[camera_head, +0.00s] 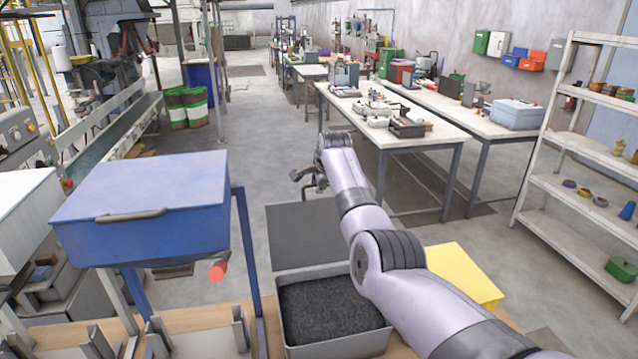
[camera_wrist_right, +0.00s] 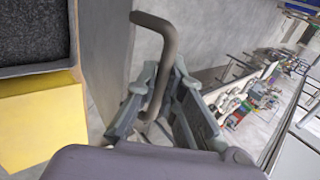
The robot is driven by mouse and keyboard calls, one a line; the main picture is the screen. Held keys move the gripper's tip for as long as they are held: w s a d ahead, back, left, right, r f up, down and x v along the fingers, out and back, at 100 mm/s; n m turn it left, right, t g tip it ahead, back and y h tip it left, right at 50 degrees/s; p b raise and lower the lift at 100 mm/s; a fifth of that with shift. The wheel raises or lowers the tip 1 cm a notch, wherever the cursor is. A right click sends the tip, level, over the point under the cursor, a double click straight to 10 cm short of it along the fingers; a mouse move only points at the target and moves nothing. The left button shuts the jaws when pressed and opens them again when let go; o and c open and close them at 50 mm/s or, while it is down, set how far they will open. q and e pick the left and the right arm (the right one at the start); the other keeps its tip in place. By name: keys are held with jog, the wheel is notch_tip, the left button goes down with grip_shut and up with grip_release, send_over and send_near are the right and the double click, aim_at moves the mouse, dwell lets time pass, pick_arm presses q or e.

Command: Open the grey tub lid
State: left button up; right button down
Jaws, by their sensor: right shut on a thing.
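The grey tub (camera_head: 345,346) stands at the bottom centre of the head view, its top uncovered and dark granular contents showing. Its grey lid (camera_head: 303,235) stands raised at the tub's far edge. In the wrist view the lid (camera_wrist_right: 105,60) is a grey panel with a bar handle (camera_wrist_right: 165,35). My right gripper (camera_head: 308,180) is at the top of the lid in the head view. In the wrist view the right gripper (camera_wrist_right: 155,105) is shut around the lower part of the handle. My left gripper is not in view.
A blue lidded box (camera_head: 145,200) with a handle stands to the left, with a red knob (camera_head: 217,270) near it. A yellow box (camera_head: 465,272) is right of the tub, partly behind my arm. A workbench (camera_head: 420,140) and shelves (camera_head: 585,180) stand farther back.

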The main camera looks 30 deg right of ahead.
jog(key=shift+s+f, duration=0.1)
jog(key=shift+f, duration=0.1)
jog(key=c, duration=1.7)
grip_release()
jog(key=shift+w+d, duration=0.1)
jog(key=shift+w, duration=0.15)
jog(key=shift+r, duration=0.1)
jog(key=shift+s+r, duration=0.15)
jog(key=shift+r, duration=0.05)
